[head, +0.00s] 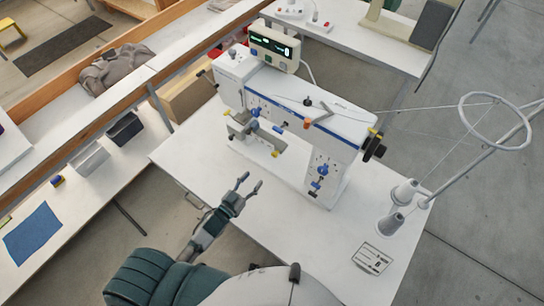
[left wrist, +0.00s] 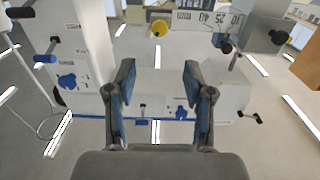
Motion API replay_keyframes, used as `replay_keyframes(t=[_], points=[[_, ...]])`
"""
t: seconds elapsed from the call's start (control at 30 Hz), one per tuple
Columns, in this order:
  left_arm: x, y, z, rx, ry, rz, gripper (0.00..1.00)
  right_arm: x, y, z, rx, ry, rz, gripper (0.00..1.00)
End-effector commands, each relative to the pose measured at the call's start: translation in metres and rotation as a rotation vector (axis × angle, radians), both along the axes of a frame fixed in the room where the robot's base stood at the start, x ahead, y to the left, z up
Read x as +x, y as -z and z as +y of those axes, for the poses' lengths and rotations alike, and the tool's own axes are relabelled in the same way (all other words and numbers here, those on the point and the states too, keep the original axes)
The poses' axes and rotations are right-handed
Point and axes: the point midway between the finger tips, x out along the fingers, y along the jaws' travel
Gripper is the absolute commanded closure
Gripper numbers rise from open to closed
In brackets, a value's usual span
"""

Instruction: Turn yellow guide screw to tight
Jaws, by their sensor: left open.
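I cannot tell which is the guide screw in the head view. In the left wrist view a round yellow knob (left wrist: 158,28) sits near the top, left of a numbered scale (left wrist: 205,18). My left gripper (head: 250,181) is open and empty in front of the press, apart from it. Its spread fingers (left wrist: 158,78) show in the left wrist view, with the knob beyond them. My right gripper is not in view.
A display box (head: 274,46) tops the press. Thread cones (head: 392,222) and a ringed thread stand (head: 495,120) are at the right. A label card (head: 372,258) lies near the table's right front. The table's front left (head: 200,165) is clear.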

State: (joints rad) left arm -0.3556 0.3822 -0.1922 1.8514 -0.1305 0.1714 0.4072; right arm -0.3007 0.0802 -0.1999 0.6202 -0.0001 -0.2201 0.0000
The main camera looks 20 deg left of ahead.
Motion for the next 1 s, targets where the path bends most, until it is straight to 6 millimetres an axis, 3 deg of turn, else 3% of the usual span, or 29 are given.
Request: replay_keyframes(t=[0.3,0.5,0.7,1.0], points=[[0.074,-0.002,-0.026,-0.001,0.0,-0.002,0.48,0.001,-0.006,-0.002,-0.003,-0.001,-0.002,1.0],[0.107,-0.001,-0.038,-0.001,-0.001,0.0,0.48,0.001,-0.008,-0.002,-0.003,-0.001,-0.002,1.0],[0.121,0.0,-0.044,-0.001,-0.001,0.001,0.48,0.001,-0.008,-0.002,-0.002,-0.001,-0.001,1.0],[0.122,0.0,-0.044,-0.001,-0.001,0.001,0.5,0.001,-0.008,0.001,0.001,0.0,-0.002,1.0]])
